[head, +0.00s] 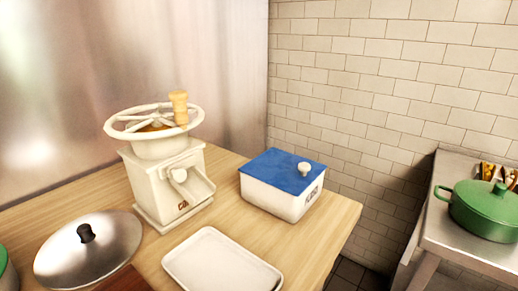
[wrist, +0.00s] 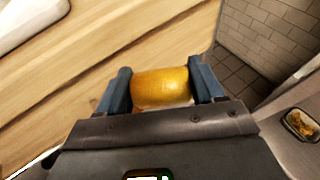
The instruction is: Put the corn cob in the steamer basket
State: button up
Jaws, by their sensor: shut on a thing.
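My gripper (wrist: 162,92) shows in the wrist view, with its two blue-grey fingers shut on a rounded yellow-orange thing, which looks like the corn cob (wrist: 160,86). The cob lies crosswise between the fingers, and its lower side is hidden by the gripper body. The gripper is above or beside the wooden counter's edge; its height cannot be told. The head view does not show my gripper or the cob. I see no steamer basket in either view.
The wooden counter (head: 232,230) holds a cream grinder (head: 160,180), a blue-lidded white box (head: 283,183), a white tray (head: 220,262) and a metal lid (head: 88,250). A green pot (head: 482,212) stands on a metal counter at right, across a floor gap. A small dish (wrist: 301,124) shows in the wrist view.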

jog(key=w+d+f+m+h, duration=0.1)
jog(key=d+f+m+h, duration=0.1)
jog(key=f, duration=0.5)
jog(key=w+d+f+m+t+h, duration=0.1)
jog(key=w+d+f+m+h, duration=0.1)
jog(key=f, duration=0.5)
jog(key=shift+d+m+h, duration=0.3)
jog(key=shift+d+h, duration=0.25)
jog(key=shift+h, duration=0.05)
jog(key=shift+a, duration=0.1)
